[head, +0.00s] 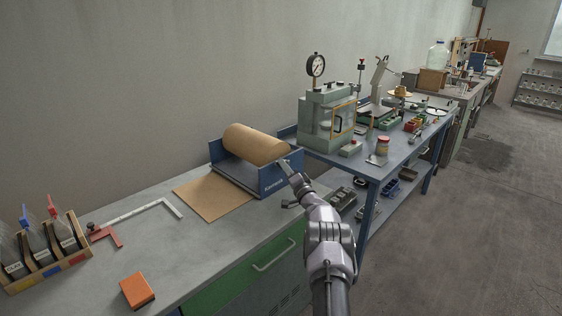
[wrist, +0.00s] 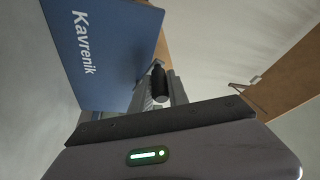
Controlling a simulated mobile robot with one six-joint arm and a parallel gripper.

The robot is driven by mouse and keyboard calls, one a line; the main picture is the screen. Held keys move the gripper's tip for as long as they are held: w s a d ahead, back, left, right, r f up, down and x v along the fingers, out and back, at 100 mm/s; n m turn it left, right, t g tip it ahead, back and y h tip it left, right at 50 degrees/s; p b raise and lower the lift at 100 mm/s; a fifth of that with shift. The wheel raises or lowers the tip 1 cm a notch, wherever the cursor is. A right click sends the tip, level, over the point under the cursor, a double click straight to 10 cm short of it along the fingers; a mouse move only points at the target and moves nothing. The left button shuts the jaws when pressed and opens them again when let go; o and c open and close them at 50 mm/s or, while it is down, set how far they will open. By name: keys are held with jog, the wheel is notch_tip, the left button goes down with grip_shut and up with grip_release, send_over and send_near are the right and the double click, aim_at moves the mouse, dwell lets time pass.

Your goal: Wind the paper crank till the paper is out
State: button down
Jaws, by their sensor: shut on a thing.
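The paper dispenser (head: 272,181) has blue side plates and stands at the back of the bench. It holds a brown paper roll (head: 253,144). A flat brown sheet (head: 211,197) extends from it over the bench top. In the wrist view, its blue side plate (wrist: 98,50) reads "Kavrenik". The crank's dark handle (wrist: 158,84) shows in the wrist view beside the plate. My gripper (head: 286,168) is at the dispenser's right side, shut on the crank handle. In the head view my gripper and arm hide the crank.
A steel square (head: 150,208), a red tool (head: 105,236) and an orange block (head: 137,290) lie left on the bench. A blue bench (head: 362,164) with a dial press (head: 326,118) stands to the right. Bench top in front of the sheet is clear.

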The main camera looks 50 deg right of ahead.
jog(key=shift+f+n, duration=0.15)
jog(key=shift+n, duration=0.15)
jog(key=c, duration=1.3)
grip_release()
jog(key=shift+s+p, duration=0.1)
jog(key=shift+p, duration=0.2)
jog(key=shift+s+a+p, duration=0.1)
jog(key=shift+s+p, duration=0.2)
jog(key=shift+s, duration=0.1)
jog(key=p+v, duration=0.2)
jog(key=v, duration=0.6)
jog(key=p+v, duration=0.3)
jog(key=v, duration=0.5)
jog(key=shift+s+f, duration=0.15)
jog(key=shift+f, duration=0.15)
